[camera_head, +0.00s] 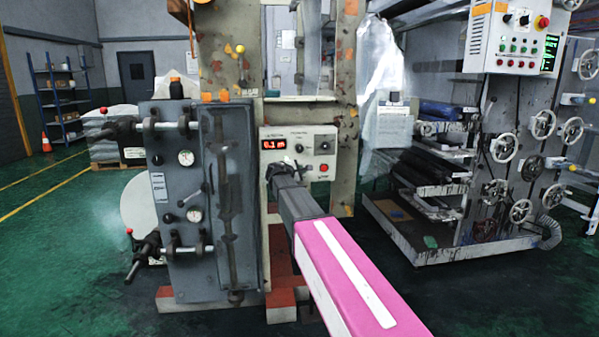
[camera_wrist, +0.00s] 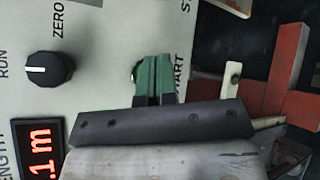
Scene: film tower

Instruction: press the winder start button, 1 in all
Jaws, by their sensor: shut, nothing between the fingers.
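The winder control panel (camera_head: 300,133) is a pale plate on the machine front, with a red display (camera_head: 273,144), a black knob (camera_head: 324,146) and a red button (camera_head: 324,168). In the wrist view, the display (camera_wrist: 36,150) and the knob (camera_wrist: 49,69) stand left of my gripper (camera_wrist: 154,62). My gripper is shut and empty, its green-looking fingertips close together at the panel by the START lettering. The rim of a round button (camera_wrist: 135,70) shows just left of the fingertips, which hide most of it. I cannot tell whether they touch it. My gripper also covers the panel's lower left in the head view (camera_head: 273,168).
A grey cabinet (camera_head: 185,230) with levers and gauges stands left of the panel. A rack with handwheels (camera_head: 503,147) and another control box (camera_head: 516,38) stands at right. Red-orange base beams (camera_head: 282,270) lie below. Green floor (camera_head: 60,270) is open at left.

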